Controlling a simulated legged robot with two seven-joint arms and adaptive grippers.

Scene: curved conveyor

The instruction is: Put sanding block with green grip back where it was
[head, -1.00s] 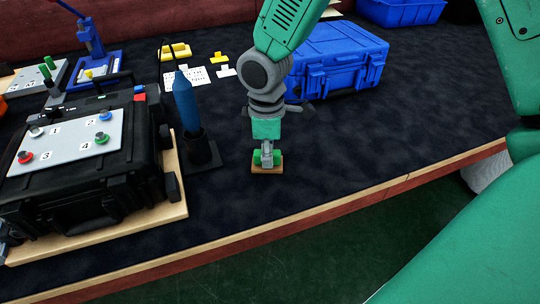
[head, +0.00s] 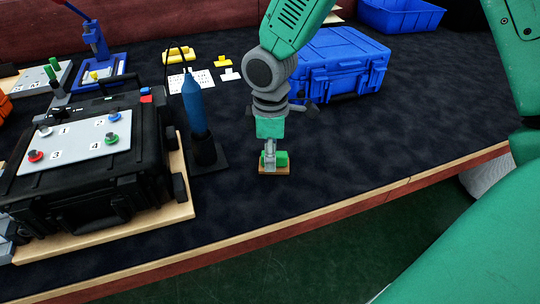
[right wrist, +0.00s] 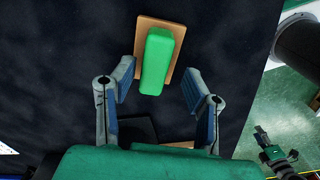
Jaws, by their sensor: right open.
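The sanding block has a tan base (head: 275,170) and a green grip (head: 282,158). It lies flat on the dark tabletop, near the front edge. In the right wrist view the green grip (right wrist: 158,60) lies just beyond and between the lines of my fingers. My right gripper (head: 268,160) points down at the block and hides the left part of the grip. In the right wrist view my right gripper (right wrist: 160,80) is open, with its two fingers apart and nothing held between them.
A blue bottle-shaped tool (head: 194,105) in a black stand (head: 210,160) is left of the block. A black case (head: 90,190) with a numbered panel is farther left. A blue case (head: 340,65) stands behind. The tabletop right of the block is clear.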

